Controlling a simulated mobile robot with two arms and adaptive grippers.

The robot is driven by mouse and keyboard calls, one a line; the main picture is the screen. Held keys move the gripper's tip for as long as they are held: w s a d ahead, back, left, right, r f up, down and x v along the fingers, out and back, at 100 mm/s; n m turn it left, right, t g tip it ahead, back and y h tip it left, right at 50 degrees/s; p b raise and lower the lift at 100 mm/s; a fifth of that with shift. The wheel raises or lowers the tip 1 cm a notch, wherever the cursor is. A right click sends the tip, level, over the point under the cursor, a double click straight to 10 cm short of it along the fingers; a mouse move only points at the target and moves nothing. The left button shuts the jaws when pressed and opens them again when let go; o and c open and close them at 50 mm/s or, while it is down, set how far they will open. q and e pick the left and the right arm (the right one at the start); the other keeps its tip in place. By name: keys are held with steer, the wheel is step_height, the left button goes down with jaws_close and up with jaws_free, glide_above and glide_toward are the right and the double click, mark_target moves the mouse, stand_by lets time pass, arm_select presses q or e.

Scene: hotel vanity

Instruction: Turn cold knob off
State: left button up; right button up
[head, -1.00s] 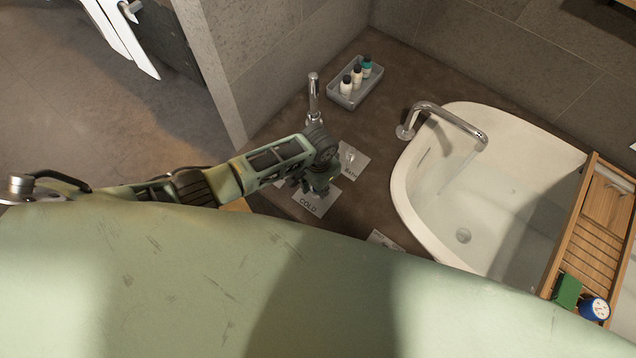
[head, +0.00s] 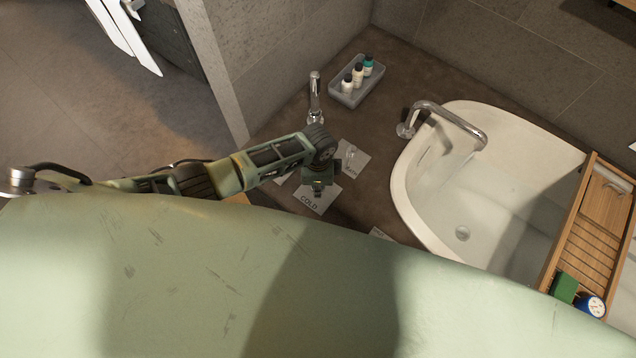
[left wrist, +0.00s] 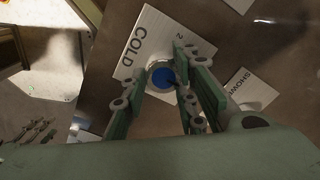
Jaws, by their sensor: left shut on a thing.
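The cold knob (left wrist: 162,77) shows in the left wrist view as a round knob with a blue top. It stands on a white card marked COLD (left wrist: 139,43). My left gripper (left wrist: 160,72) has a finger on each side of the knob and is shut on it. In the head view my left gripper (head: 318,186) points down over the COLD card (head: 311,202), and the knob is hidden beneath it. My right gripper is not in view.
A chrome spout (head: 450,116) reaches over the white tub (head: 402,190). A hand shower (head: 315,98) and a grey tray (head: 345,98) with small bottles stand behind the gripper. A BATH card (head: 352,158) lies close by. A wooden rack (head: 592,235) spans the tub.

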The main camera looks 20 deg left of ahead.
arm_select(q)
steer(key=shift+s+d+m, duration=0.3)
steer(key=shift+d, duration=0.05)
steer(key=o, duration=1)
steer(key=shift+w+a+r, duration=0.1)
steer(key=shift+w+a, duration=0.05)
steer(key=shift+r, duration=0.55)
step_height(320, 180, up, 11)
steer(key=shift+f, duration=0.1)
